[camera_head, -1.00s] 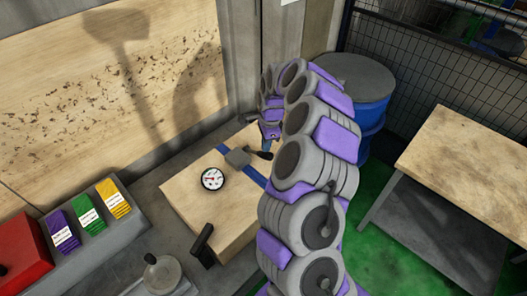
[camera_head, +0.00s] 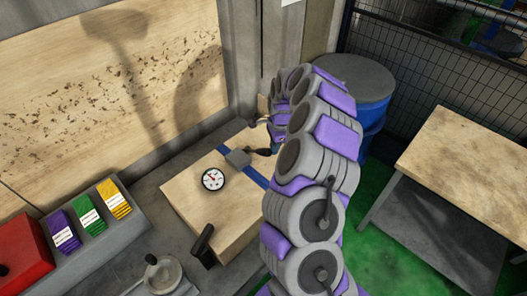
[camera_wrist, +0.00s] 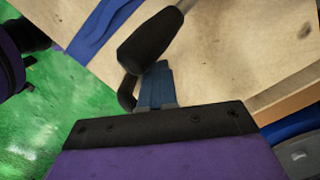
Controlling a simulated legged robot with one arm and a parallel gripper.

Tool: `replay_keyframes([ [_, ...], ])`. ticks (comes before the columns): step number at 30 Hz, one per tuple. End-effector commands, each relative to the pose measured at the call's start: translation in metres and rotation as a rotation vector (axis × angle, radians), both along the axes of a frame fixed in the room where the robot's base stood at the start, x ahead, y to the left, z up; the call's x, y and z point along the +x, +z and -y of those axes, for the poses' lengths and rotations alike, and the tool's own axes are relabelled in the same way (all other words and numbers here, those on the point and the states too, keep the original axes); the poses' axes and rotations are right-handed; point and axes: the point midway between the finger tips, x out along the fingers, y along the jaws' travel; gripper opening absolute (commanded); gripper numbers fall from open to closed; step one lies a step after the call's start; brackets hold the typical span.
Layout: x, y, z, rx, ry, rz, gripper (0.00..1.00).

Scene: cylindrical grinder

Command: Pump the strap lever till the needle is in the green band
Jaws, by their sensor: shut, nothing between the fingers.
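A wooden crate (camera_head: 205,188) stands on a grey bench in the head view, with a blue strap (camera_head: 255,176) across it. A grey ratchet block (camera_head: 237,158) sits on the strap, and its lever's black grip (camera_head: 263,152) sticks out to the right. A round white gauge (camera_head: 213,179) lies beside the strap; its needle is too small to read against the band. In the wrist view, my gripper (camera_wrist: 156,84) is shut and empty, its blue fingers right by the black lever grip (camera_wrist: 150,42). I cannot tell whether they touch. The arm partly hides my gripper in the head view.
A black handle (camera_head: 203,243) stands at the crate's front. Binders (camera_head: 89,215) and a red box (camera_head: 22,252) are at the left. A blue drum (camera_head: 368,110) and a wooden-topped table (camera_head: 470,165) stand right, over green floor.

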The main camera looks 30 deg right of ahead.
Motion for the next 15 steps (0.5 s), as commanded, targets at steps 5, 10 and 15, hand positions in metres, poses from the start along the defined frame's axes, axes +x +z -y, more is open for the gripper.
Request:
replay_keyframes([
  [5, 0.000, 0.000, -0.001, 0.001, 0.000, -0.001, 0.00],
  [10, 0.001, 0.015, 0.000, 0.000, 0.000, 0.002, 0.00],
  [15, 0.001, 0.050, 0.005, -0.002, -0.002, 0.006, 0.00],
])
